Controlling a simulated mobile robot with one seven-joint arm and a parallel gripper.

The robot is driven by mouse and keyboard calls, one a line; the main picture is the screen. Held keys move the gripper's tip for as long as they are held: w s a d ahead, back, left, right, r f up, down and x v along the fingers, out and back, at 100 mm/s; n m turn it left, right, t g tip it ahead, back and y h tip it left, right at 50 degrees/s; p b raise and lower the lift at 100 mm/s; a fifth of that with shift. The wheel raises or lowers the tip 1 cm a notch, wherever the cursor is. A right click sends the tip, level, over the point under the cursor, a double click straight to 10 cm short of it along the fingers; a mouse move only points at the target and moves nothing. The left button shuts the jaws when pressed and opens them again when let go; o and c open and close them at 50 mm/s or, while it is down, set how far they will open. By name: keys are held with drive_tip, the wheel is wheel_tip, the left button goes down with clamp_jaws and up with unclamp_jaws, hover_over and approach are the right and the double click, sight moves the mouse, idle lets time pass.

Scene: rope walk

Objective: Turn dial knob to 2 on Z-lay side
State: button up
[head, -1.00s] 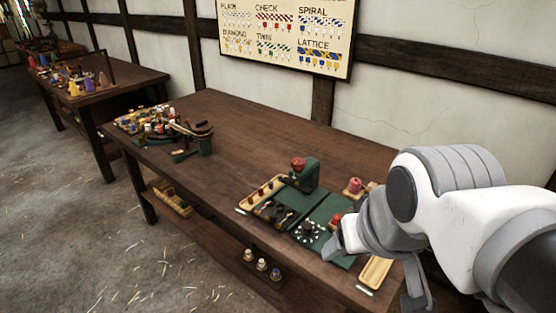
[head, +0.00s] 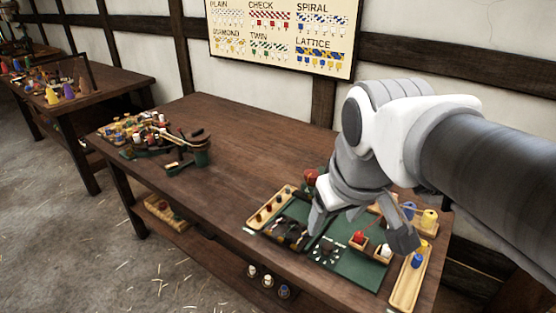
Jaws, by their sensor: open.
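A dark green base plate (head: 350,268) lies at the front right of the wooden table. A ring of small white marks (head: 325,250) is on it; this may be a dial, but its numbers, any Z-lay mark and a knob setting are too small to read. A red knob-like top (head: 311,178) of a green post shows behind my arm; most of the post is hidden. My gripper (head: 361,241) is open above the right part of the plate, its fingers spread wide. A red spool (head: 357,238) shows between the fingers. I cannot tell whether anything touches.
A wooden tray of pegs (head: 270,208) lies left of the plate, and a long wooden tray (head: 407,280) lies right. Blue and yellow spools (head: 429,220) stand behind my gripper. Bobbins (head: 130,132) crowd the table's far left end. The table's middle (head: 220,160) is clear.

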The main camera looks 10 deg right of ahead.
drive_tip(key=w+d+f+n+g+b, duration=0.3)
drive_tip(key=w+f+n+b, duration=0.15)
drive_tip(key=w, duration=0.55)
drive_tip(key=n+g+b, duration=0.2)
drive_tip(key=n+b, duration=0.2)
approach(328, 246)
drive_tip(key=shift+y, duration=0.4)
drive_tip(key=f+b, duration=0.1)
drive_tip(key=f, duration=0.2)
drive_tip(key=f+b, duration=0.1)
drive_tip(key=f, duration=0.1)
drive_tip(key=f+b, duration=0.2)
drive_tip(key=f, duration=0.1)
drive_tip(key=shift+d+f, duration=0.25)
drive_tip(key=shift+f, duration=0.1)
drive_tip(key=shift+c, duration=0.2)
clamp_jaws()
